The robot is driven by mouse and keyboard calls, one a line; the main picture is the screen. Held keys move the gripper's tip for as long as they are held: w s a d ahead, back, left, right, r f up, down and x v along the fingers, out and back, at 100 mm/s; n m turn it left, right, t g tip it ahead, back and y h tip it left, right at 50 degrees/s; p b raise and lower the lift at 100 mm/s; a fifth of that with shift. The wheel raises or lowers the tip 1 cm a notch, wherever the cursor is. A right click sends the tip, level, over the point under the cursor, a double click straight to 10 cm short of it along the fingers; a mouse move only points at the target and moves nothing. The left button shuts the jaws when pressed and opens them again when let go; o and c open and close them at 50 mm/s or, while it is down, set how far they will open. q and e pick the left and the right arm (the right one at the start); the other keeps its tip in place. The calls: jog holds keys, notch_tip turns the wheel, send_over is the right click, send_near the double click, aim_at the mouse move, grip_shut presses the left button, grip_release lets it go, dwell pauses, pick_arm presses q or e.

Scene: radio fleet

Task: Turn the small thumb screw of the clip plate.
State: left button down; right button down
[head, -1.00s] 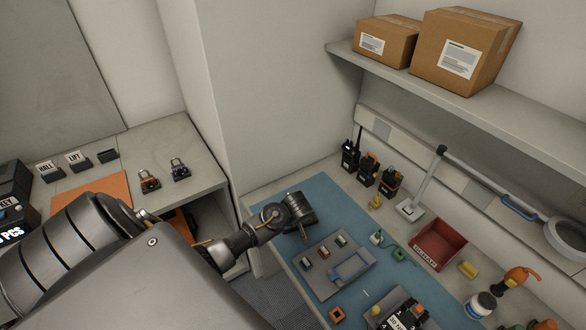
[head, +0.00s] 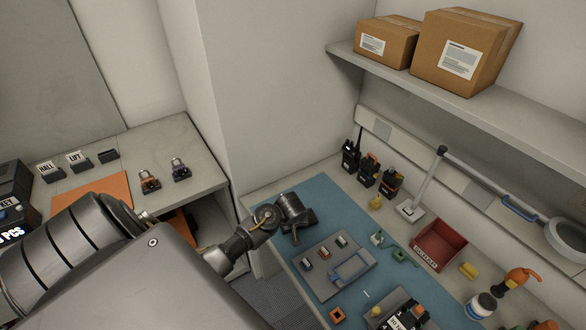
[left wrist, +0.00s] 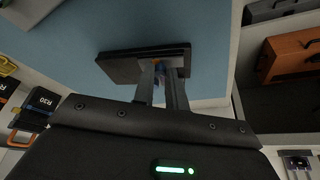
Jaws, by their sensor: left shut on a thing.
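My left gripper (head: 296,238) reaches down over the back left of the blue mat in the head view. In the left wrist view its two fingers (left wrist: 166,90) are closed at a dark flat plate (left wrist: 118,66), which I take as the clip plate. A small blue and orange part (left wrist: 181,69), seemingly the thumb screw, shows between and beside the fingertips. The fingers cover much of it, so its exact turn cannot be read. In the head view my gripper hides most of the plate and the screw. My right gripper is not in view.
A grey tray (head: 323,284) with small parts lies on the blue mat (head: 322,190) close to my gripper. Several radios (head: 368,171) stand at the back wall. A red bin (head: 440,240) is to the right. A side counter (head: 205,165) with padlocks is left.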

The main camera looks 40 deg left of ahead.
pick_arm(q)
jog(key=m, duration=0.2)
jog(key=m+h, duration=0.1)
jog(key=m, duration=0.1)
jog(key=m+t+h, duration=0.1)
jog(key=m, duration=0.1)
jog(key=shift+s+a, duration=0.1)
jog(key=shift+a, duration=0.2)
jog(key=m, duration=0.1)
jog(key=m+h, duration=0.1)
jog(key=m, duration=0.1)
jog(key=m+h, duration=0.1)
jog(key=shift+a+m, duration=0.3)
jog(key=shift+m+g+h, duration=0.3)
jog(key=shift+m+h, duration=0.2)
jog(key=shift+m, duration=0.7)
jog(key=c, duration=1.4)
grip_release()
